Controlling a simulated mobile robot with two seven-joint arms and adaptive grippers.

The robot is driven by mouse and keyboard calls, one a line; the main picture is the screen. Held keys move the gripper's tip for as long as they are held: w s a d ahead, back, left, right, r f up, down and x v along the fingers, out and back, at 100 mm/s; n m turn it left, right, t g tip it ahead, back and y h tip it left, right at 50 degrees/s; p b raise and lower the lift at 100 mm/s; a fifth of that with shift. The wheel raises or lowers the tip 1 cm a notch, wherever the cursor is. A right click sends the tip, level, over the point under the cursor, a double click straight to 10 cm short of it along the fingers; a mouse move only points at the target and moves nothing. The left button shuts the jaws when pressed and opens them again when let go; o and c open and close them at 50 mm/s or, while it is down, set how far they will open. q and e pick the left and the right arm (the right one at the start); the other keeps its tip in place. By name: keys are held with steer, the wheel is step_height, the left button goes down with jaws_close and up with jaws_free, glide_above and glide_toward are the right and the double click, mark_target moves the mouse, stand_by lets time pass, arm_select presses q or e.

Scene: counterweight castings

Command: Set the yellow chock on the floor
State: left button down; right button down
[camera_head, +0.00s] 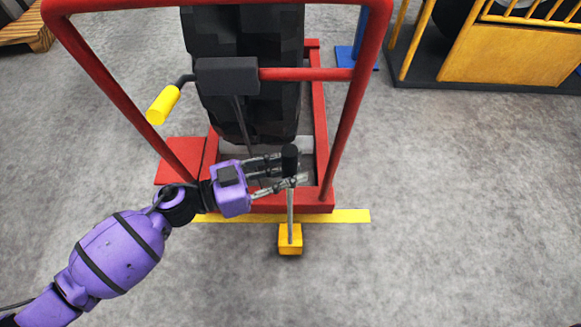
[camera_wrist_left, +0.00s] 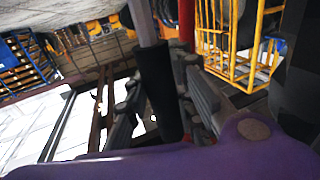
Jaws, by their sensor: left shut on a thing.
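The yellow chock (camera_head: 290,241) is a small block at the lower end of an upright grey rod with a black handle (camera_head: 290,157) on top. It shows just in front of the yellow floor line, and I cannot tell whether its underside touches the floor. My left gripper (camera_head: 288,172) reaches in from the left and is shut on the black handle. In the left wrist view the black handle (camera_wrist_left: 160,90) stands between the fingers; the chock cannot be made out there. My right gripper is not in view.
A red frame (camera_head: 325,130) with a big black tyre-like roll (camera_head: 245,50) stands just behind the chock. A crank with a yellow grip (camera_head: 163,105) sticks out at its left. A yellow floor line (camera_head: 350,215) runs along its front. Grey floor is clear in front and right.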

arm_select(q)
steer(key=c, duration=1.8)
jaws_free()
steer(key=shift+f, duration=0.1)
steer(key=o, duration=0.3)
steer(key=shift+s+a, duration=0.1)
steer(key=shift+a, duration=0.15)
steer(key=p+v, duration=0.1)
steer(key=v, duration=1)
steer(key=shift+a, duration=0.25)
